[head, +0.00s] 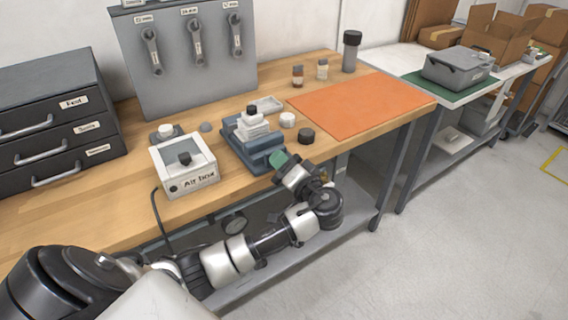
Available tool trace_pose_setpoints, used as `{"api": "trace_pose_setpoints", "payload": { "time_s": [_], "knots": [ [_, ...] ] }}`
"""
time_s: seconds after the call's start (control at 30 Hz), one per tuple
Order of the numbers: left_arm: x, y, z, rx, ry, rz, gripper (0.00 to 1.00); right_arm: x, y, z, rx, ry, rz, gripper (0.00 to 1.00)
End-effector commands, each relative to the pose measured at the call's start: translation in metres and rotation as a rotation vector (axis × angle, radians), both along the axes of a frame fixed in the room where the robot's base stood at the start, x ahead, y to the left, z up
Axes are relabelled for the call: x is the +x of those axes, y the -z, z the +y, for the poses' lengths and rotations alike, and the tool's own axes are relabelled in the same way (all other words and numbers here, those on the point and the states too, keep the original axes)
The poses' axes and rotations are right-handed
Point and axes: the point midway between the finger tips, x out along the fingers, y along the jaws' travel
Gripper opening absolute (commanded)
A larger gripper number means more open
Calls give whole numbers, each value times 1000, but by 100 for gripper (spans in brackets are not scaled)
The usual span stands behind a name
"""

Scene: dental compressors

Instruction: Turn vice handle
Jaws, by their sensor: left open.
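The blue vice (248,150) stands on the wooden bench near its front edge, with a white part with a black top (252,122) at its jaws. My left gripper (286,165) is at the front right end of the vice and is open. A green piece shows at its tip; I cannot tell whether it belongs to the gripper or the vice. The vice handle cannot be made out, and the gripper covers that end of the vice. Whether the gripper touches the vice is unclear. My right gripper is not in view.
A white "Air box" (185,168) stands left of the vice. A black cap (306,136) and white cap (288,119) lie to its right, near an orange mat (362,104). A dark drawer cabinet (55,125) and a grey tool panel (185,60) stand behind.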

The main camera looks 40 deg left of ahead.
Motion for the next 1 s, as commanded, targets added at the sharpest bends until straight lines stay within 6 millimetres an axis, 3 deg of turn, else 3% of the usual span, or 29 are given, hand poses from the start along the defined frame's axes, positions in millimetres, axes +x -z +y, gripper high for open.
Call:
{"api": "trace_pose_setpoints", "payload": {
  "time_s": [0.1,0.37,0.73,0.83,0.87,0.93,1.0],
  "knots": [
    [0,0,0,0,0,0,45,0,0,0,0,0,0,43],
    [0,0,0,0,0,1,6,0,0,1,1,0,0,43],
    [0,1,0,31,-1,75,6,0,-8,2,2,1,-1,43],
    [0,1,0,30,-1,74,6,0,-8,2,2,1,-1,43],
    [0,1,0,30,-1,74,34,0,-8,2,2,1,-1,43],
    [0,1,0,30,-1,74,45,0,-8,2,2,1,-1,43],
    [0,1,0,30,-1,74,47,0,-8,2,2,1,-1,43]
  ]
}}
